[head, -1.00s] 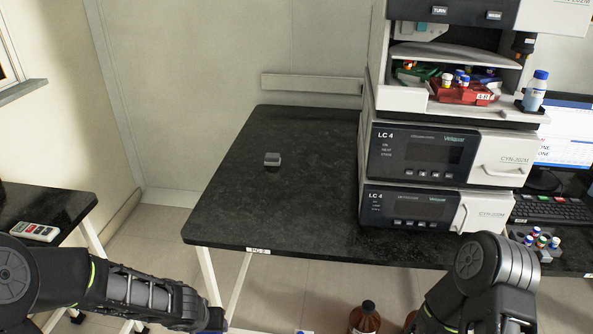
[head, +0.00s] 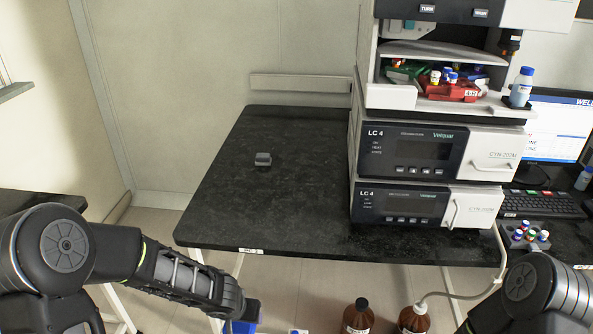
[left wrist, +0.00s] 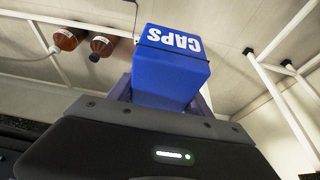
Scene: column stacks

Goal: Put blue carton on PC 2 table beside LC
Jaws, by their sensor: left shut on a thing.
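The blue carton (left wrist: 172,65), with white CAPS lettering, is held between the fingers of my left gripper (left wrist: 165,98) in the left wrist view. In the head view, the left gripper (head: 248,308) is low, in front of the table's front edge. A small part of the blue carton (head: 240,327) shows there at the bottom edge. The black PC 2 table (head: 225,215) has its label on the front edge. My right gripper is out of view.
A small grey block (head: 263,159) sits on the otherwise clear left part of the table. Brown bottles (head: 358,317) stand below its front edge. A keyboard (head: 540,204), monitor (head: 560,125) and vial rack (head: 525,238) are right of the LC. Another dark table (head: 30,202) is at far left.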

